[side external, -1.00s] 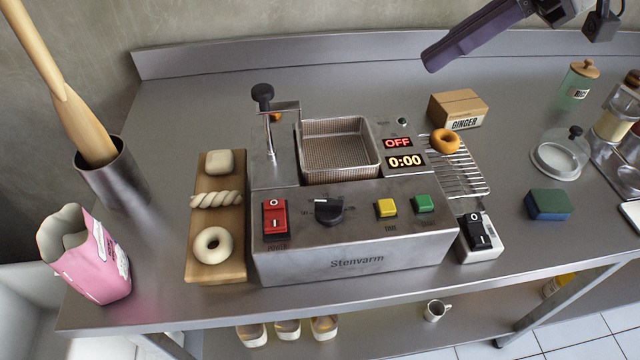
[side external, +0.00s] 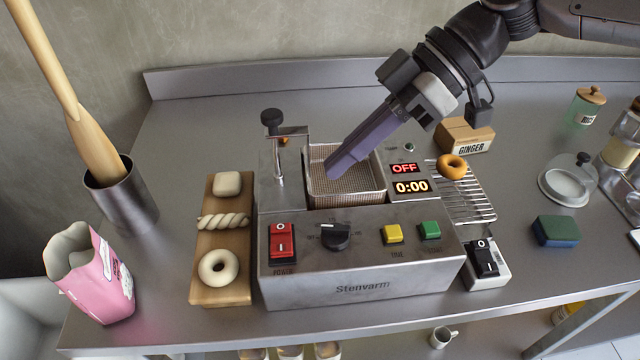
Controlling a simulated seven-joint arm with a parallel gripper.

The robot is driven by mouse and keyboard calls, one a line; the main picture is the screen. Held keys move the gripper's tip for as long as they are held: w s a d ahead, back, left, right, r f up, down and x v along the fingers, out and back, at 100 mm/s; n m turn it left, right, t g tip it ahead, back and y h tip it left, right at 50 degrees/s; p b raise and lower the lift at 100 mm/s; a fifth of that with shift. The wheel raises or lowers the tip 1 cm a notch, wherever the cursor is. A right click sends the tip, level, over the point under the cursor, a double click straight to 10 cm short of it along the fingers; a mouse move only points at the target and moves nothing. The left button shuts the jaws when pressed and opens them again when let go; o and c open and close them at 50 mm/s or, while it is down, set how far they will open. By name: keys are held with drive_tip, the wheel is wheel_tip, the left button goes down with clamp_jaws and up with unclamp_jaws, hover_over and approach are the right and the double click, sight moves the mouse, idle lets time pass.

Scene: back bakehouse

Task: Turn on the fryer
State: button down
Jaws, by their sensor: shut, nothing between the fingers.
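The steel fryer (side external: 362,289), marked Stenvarm, stands in the middle of the bench. On its front panel are a red power rocker switch (side external: 283,241), a black dial (side external: 335,236), a yellow button (side external: 392,234) and a green button (side external: 429,230). Its upper display (side external: 404,168) reads OFF and the lower one (side external: 411,186) reads 0:00. My gripper (side external: 333,172) is shut and empty. Its purple fingers point down and left over the wire basket (side external: 345,190), behind the front panel, and hide part of the basket. It appears apart from the switch.
A separate black rocker switch on a white box (side external: 485,260) stands right of the fryer. A wooden board with dough (side external: 222,290) lies to the left. A lever with a black knob (side external: 272,117) rises at the fryer's back left. A ginger box (side external: 465,134) and rack (side external: 468,203) are at right.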

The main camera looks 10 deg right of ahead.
hover_over(280, 249)
drive_tip(key=w+d, duration=0.1)
drive_tip(key=d, duration=0.1)
wheel_tip(280, 249, down, 7)
drive_tip(key=shift+w+a+r, duration=0.1)
drive_tip(key=shift+w, duration=0.05)
drive_tip(key=shift+s+f, duration=0.2)
drive_tip(key=shift+f, duration=0.9)
drive_tip(key=shift+s+f, duration=0.1)
drive_tip(key=shift+f, duration=0.5)
drive_tip(key=shift+s+f+t, duration=0.3)
drive_tip(key=shift+t, duration=0.1)
drive_tip(key=shift+w+f+n, duration=0.1)
drive_tip(key=shift+f+n, duration=0.05)
drive_tip(key=shift+n, duration=0.15)
drive_tip(key=shift+w, duration=0.1)
drive_tip(key=shift+w+r, duration=0.3)
drive_tip(key=shift+w, duration=0.35)
